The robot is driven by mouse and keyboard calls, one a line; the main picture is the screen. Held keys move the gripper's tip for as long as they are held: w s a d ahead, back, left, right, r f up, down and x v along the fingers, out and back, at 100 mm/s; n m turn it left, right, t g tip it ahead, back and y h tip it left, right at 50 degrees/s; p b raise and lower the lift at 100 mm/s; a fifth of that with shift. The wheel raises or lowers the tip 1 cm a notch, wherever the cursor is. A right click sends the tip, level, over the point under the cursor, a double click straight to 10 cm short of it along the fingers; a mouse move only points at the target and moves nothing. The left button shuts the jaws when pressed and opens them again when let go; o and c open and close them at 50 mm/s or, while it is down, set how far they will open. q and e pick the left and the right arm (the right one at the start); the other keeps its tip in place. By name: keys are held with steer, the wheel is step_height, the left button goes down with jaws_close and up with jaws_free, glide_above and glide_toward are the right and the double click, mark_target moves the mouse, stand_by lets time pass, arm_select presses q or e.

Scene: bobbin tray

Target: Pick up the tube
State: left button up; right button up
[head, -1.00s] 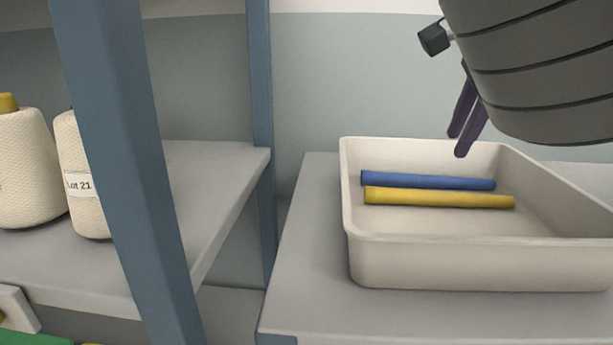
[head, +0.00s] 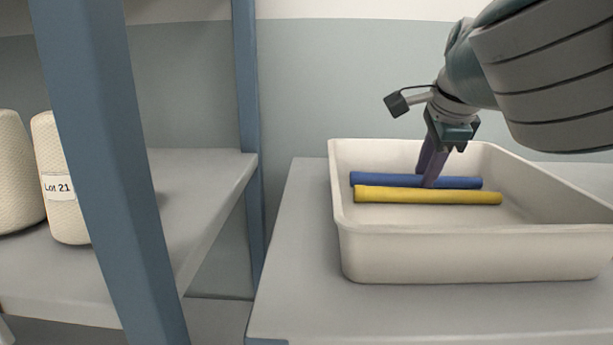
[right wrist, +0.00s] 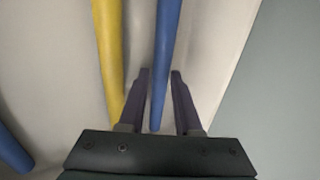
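A blue tube (head: 388,180) and a yellow tube (head: 420,195) lie side by side in a cream tray (head: 470,252). My right gripper (head: 430,178) reaches down into the tray at the blue tube. In the right wrist view, the right gripper (right wrist: 160,75) is open, with one finger on each side of the blue tube (right wrist: 163,55) and gaps showing on both sides. The yellow tube (right wrist: 108,50) is just outside the left finger there. My left gripper is not in view.
The tray stands on a grey table (head: 290,260). A blue upright post (head: 105,160) and a shelf (head: 200,185) with thread cones, one labelled "Lot 21" (head: 62,200), are at left. Another blue object (right wrist: 12,150) shows at the wrist view's lower left.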

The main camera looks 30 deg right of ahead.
steer(key=shift+s+a+f, duration=0.1)
steer(key=shift+f, duration=0.3)
jaws_close()
